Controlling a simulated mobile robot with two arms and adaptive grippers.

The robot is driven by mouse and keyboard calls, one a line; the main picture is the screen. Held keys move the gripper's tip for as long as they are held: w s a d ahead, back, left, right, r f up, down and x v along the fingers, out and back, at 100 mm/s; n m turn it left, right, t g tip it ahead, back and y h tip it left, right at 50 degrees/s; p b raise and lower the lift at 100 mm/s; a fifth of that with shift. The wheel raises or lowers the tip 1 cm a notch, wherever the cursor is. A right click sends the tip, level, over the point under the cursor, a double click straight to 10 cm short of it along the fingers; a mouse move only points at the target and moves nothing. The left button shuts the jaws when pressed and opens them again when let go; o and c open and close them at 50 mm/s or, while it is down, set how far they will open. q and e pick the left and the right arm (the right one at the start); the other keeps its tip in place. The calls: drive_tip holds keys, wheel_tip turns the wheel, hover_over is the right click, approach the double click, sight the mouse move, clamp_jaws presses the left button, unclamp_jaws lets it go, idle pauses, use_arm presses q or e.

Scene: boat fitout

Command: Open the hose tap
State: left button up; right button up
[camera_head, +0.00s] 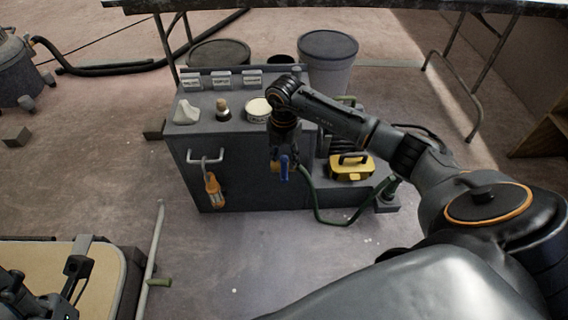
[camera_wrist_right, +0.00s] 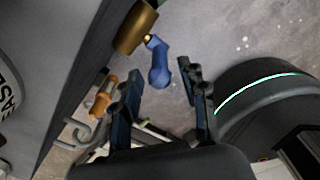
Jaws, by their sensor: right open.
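The hose tap has a brass body (camera_wrist_right: 135,27) and a blue lever (camera_head: 283,169). It sits on the front of the grey cabinet, with the green hose (camera_head: 316,205) beside it. In the head view the lever hangs downward. My right gripper (camera_head: 278,152) is right at the tap and hides part of it. In the right wrist view the lever (camera_wrist_right: 159,65) lies ahead of the gap between my open, empty fingers (camera_wrist_right: 160,82), with no clear contact. Dark parts at the lower left appear to be my left gripper (camera_head: 75,268); its jaws are unclear.
An orange lamp (camera_head: 213,188) hangs from a front handle. Bins stand behind. The floor in front is mostly clear.

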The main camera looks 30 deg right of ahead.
sight(284, 168)
drive_tip(key=shift+f+b, duration=0.45)
drive_tip(key=shift+f, duration=1)
drive_tip(key=shift+c, duration=0.5)
clamp_jaws()
